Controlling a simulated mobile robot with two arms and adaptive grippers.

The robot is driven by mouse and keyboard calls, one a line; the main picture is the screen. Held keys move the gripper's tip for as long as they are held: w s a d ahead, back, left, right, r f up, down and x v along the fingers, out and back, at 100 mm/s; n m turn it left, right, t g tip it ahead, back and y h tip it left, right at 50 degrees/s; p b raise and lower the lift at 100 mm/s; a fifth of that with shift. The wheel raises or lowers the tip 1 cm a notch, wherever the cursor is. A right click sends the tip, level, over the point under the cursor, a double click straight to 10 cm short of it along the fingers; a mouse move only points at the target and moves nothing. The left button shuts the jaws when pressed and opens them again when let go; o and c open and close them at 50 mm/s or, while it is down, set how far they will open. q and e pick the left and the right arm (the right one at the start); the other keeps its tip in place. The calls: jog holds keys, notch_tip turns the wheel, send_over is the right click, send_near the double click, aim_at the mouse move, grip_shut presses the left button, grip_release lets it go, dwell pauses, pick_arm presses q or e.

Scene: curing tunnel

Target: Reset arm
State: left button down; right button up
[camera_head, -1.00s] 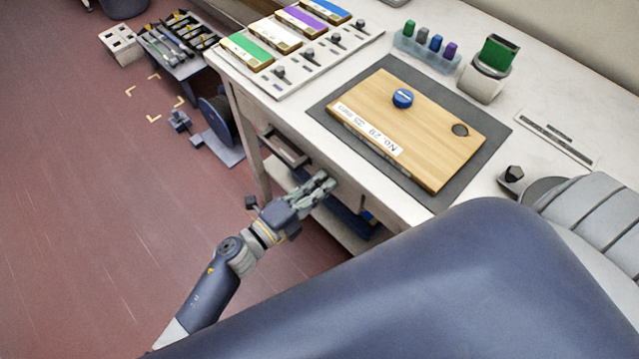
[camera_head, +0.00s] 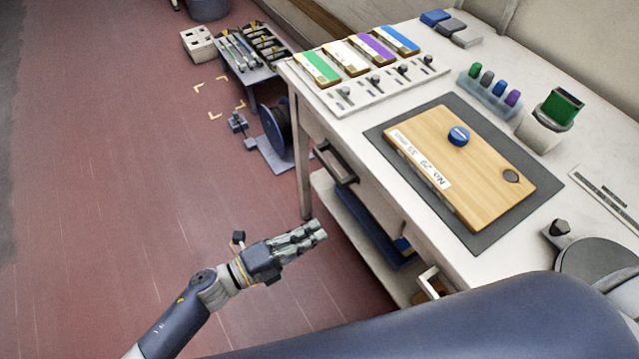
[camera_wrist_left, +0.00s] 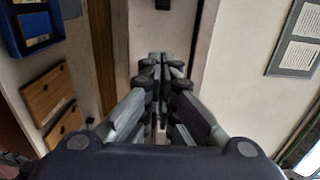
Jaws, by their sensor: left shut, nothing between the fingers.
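My left gripper (camera_head: 318,231) shows in the head view, in front of the white workbench (camera_head: 345,115) and over the red floor. Its fingers are closed together with nothing between them. It is apart from the bench and points to the right. In the left wrist view the fingers (camera_wrist_left: 160,65) meet at the middle of the picture, also empty. My right gripper is not in either view.
A wooden board (camera_head: 450,190) with a blue round piece (camera_head: 458,136) lies on a dark mat (camera_head: 483,238) on the bench. A reel (camera_head: 277,130) stands on the floor. The left floor is clear.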

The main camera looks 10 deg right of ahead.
pick_arm(q)
jog(key=w+a+f+n+t+y, duration=0.3)
jog(key=a+f+n+y, duration=0.15)
jog(key=f+n, duration=0.2)
jog(key=w+a+f+n+t+y, duration=0.2)
jog(key=w+a+f+n+y, duration=0.1)
jog(key=a+f+n, duration=0.4)
jog(key=s+a+f+n+y, duration=0.4)
jog(key=a+f, duration=0.3)
jog(key=f, duration=0.4)
jog(key=s+a+f+n+g+y+p, duration=0.1)
jog(key=s+a+f+n+g+y, duration=0.2)
jog(key=s+a+f+n, duration=0.35)
jog(key=s+a+f+n+g+y, duration=0.1)
jog(key=s+f, duration=0.3)
jog(key=s, duration=0.5)
jog(key=s+a+f+n+g, duration=0.2)
jog(key=s+f+n+g, duration=0.1)
jog(key=s, duration=0.5)
jog(key=s+a+f+n+g+y, duration=0.1)
jog(key=s+f, duration=0.3)
jog(key=s, duration=0.5)
jog(key=shift+s+a+f+n+g+y, duration=0.35)
jog(key=shift+a+n+g, duration=0.15)
jog(key=shift+g, duration=0.3)
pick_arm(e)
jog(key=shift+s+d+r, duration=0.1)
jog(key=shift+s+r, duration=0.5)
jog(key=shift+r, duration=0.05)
